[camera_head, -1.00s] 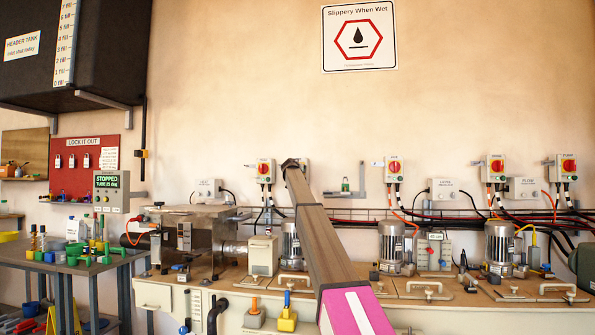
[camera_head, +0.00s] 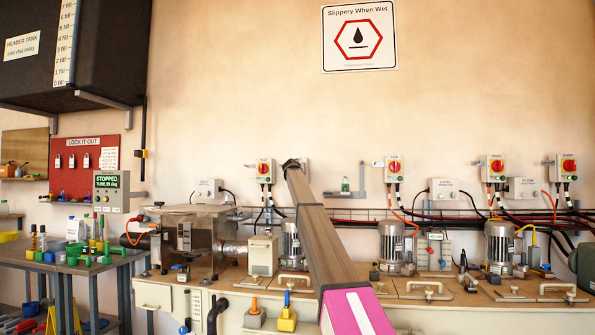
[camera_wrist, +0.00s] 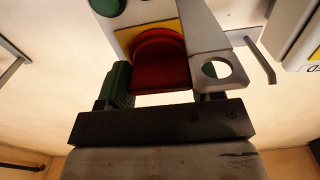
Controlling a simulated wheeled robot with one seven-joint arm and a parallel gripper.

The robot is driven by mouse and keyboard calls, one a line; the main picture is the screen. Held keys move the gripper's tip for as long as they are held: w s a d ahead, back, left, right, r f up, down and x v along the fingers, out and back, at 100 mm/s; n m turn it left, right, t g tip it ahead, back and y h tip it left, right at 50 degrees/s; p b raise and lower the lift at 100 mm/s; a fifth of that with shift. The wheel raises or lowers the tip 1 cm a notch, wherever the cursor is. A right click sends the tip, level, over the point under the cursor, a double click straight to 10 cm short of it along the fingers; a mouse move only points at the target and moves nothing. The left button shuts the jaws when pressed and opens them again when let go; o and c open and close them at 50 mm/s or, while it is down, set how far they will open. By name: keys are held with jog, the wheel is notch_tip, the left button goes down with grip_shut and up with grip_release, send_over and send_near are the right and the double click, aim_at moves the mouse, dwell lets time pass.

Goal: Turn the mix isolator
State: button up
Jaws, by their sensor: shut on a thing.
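In the wrist view, a red rotary knob (camera_wrist: 161,62) on a yellow plate sits between the two fingers of my gripper (camera_wrist: 163,82), which is shut on it. A pale metal arm with a round hole (camera_wrist: 217,70) lies beside the knob and partly covers the right finger. In the head view, my gripper (camera_head: 292,164) reaches a grey wall box (camera_head: 306,165) and hides most of it, so the knob and label there cannot be seen. I cannot read whether this is the mix isolator.
Similar red-knob isolators show on the wall at left (camera_head: 264,170) and right (camera_head: 394,167). Motors (camera_head: 391,247) stand on the bench (camera_head: 170,290) below. Cables run along the wall. A grey bracket (camera_head: 346,190) is right of my gripper.

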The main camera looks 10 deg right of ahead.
dwell(0.3)
jog(key=o, duration=0.9)
jog(key=shift+s, duration=0.1)
jog(key=v, duration=1)
jog(key=shift+s+a, duration=0.1)
jog(key=shift+s, duration=0.2)
